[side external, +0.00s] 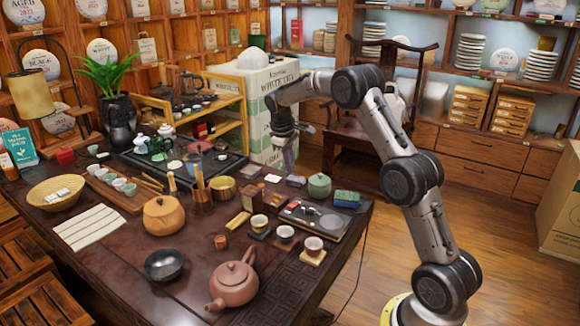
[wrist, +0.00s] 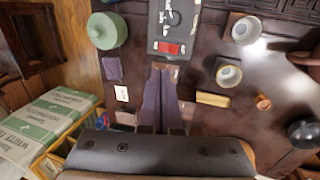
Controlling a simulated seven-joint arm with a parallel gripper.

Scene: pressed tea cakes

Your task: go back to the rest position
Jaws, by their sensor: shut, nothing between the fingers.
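My gripper (side external: 288,160) hangs over the far right part of the dark wooden table (side external: 130,285), pointing down, above and to the left of the green lidded jar (side external: 319,185). In the wrist view my gripper's two fingers (wrist: 161,70) lie side by side, shut, with nothing seen between them. The arm is bent, reaching from its base at the lower right over to the table. Close around the fingers in the wrist view are the green jar (wrist: 107,31), a dark tray with small items (wrist: 154,40) and a gold block (wrist: 212,99). The fingers' height above the table is hard to tell.
Stacked tea cartons (side external: 268,95) stand behind the gripper, near a wooden rack (side external: 240,120). Several small cups (side external: 285,233) on coasters, a clay teapot (side external: 233,285) and a black bowl (side external: 165,265) occupy the table. A wooden chair (side external: 345,135) stands behind the arm.

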